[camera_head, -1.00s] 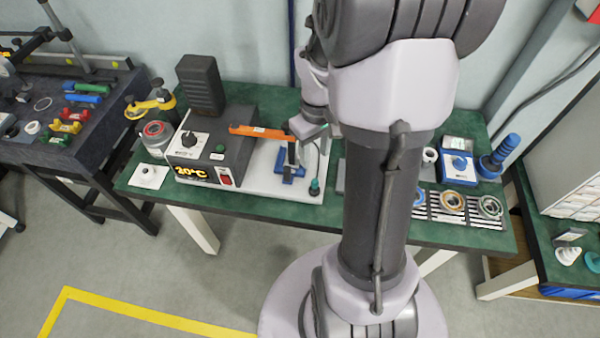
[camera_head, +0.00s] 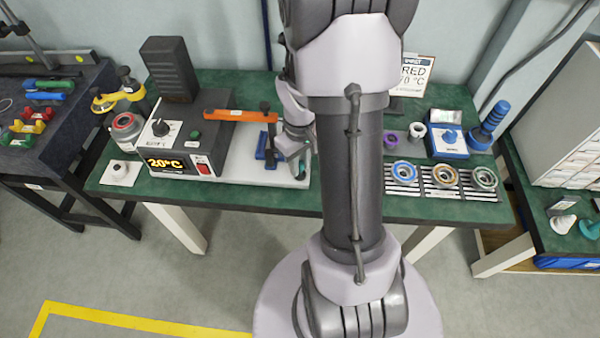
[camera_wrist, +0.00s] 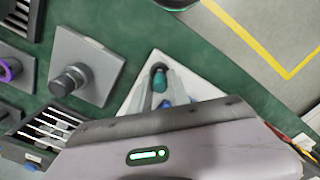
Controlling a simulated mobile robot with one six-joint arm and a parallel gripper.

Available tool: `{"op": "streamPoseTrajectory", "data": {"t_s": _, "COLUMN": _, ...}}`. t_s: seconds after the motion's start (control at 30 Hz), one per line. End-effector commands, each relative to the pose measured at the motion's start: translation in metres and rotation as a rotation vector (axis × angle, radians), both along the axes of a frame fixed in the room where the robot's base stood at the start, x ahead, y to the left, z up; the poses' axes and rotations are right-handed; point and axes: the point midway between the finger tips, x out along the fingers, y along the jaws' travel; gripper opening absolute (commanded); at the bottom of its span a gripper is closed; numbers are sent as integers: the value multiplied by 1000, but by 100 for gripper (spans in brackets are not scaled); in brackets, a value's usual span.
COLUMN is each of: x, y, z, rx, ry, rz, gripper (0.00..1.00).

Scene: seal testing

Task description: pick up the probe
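What I take to be the probe is a small upright piece with a teal top (camera_head: 302,172). It stands near the front right corner of the white board (camera_head: 237,170). The fingers look apart, with teal and blue visible in the gap. I cannot tell whether they touch it. In the head view my gripper (camera_head: 299,150) points down just above and behind the teal piece. The probe's lower part is hidden.
A black box (camera_head: 188,142) showing 20°C stands left, with an orange bar (camera_head: 240,115) and blue clamp (camera_head: 266,148) beside it. Right of my arm are ring seals (camera_head: 404,172) on slotted plates and a blue stand (camera_head: 488,128).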

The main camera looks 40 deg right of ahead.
Motion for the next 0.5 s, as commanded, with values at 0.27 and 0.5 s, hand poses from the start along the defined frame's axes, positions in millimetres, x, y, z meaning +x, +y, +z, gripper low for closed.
{"op": "streamPoseTrajectory", "data": {"t_s": 0.27, "x": 0, "y": 0, "z": 0, "rx": 0, "ry": 0, "rz": 0, "gripper": 0}}
{"op": "streamPoseTrajectory", "data": {"t_s": 0.5, "x": 0, "y": 0, "z": 5, "rx": 0, "ry": 0, "rz": 0, "gripper": 0}}
